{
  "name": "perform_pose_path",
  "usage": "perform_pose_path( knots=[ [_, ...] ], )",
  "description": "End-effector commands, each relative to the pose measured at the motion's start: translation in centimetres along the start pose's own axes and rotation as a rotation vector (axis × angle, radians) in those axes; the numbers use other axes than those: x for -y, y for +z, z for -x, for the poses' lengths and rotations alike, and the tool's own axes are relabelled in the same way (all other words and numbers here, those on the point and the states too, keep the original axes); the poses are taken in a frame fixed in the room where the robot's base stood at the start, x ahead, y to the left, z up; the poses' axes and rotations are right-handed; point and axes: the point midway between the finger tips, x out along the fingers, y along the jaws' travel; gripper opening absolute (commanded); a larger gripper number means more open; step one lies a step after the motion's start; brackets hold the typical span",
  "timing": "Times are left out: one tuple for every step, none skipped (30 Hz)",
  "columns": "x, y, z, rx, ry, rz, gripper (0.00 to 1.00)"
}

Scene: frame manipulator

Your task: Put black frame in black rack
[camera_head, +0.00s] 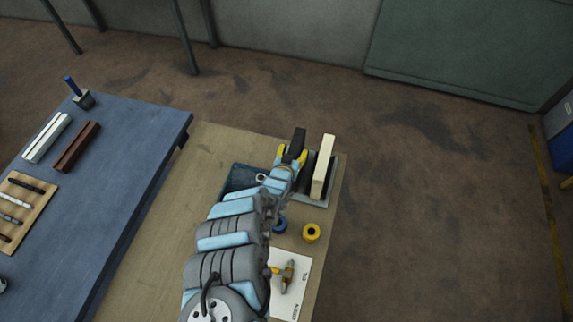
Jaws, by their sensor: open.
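The black frame (299,136) stands near the far edge of the tan table, its top end rising beyond my gripper. My gripper (291,155) has yellow fingertips and is open, with one finger on each side of the frame's near part. The arm hides the frame's lower part, and I cannot tell whether the fingers touch it. A dark rack (325,203) is at the table's right edge, just right of the gripper. A cream frame (323,165) stands upright in it. Whether the black frame is in the rack is hard to tell.
A dark blue tray (238,178) lies left of the gripper. A yellow roll (311,232), a blue roll (280,225) and a white sheet with a tool (297,277) lie nearer. A blue table (125,165) with several items stands left. The tan table's left strip is clear.

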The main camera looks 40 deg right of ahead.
Motion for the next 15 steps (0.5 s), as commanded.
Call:
perform_pose_path(
  knots=[
    [0.1,0.0,0.6,0.003,0.0,-0.001,0.62],
    [0.1,-0.1,0.8,0.001,0.0,-0.003,0.62],
    [0.2,-0.2,1.2,0.0,-0.003,-0.005,0.62],
    [0.3,-0.2,1.5,0.0,-0.005,-0.005,0.62],
    [0.4,-0.1,1.8,0.001,-0.006,-0.004,0.62],
    [0.4,-0.1,2.3,0.002,-0.005,-0.002,0.62],
    [0.3,-0.1,2.6,0.002,-0.004,-0.002,0.62],
    [0.2,-0.1,2.9,0.003,-0.003,-0.002,0.62],
    [0.3,0.0,3.3,0.004,-0.004,-0.002,0.62],
    [0.3,-0.1,3.6,0.004,-0.005,-0.002,0.62],
    [0.3,-0.1,3.9,0.003,-0.005,-0.002,0.62],
    [0.2,-0.1,4.3,0.002,-0.004,-0.002,0.62],
    [0.3,-0.1,4.7,0.001,-0.005,-0.003,0.62],
    [0.3,-0.1,4.8,0.0,-0.006,-0.001,0.62],
    [0.3,0.0,5.0,0.001,-0.006,-0.001,0.62]
  ],
)
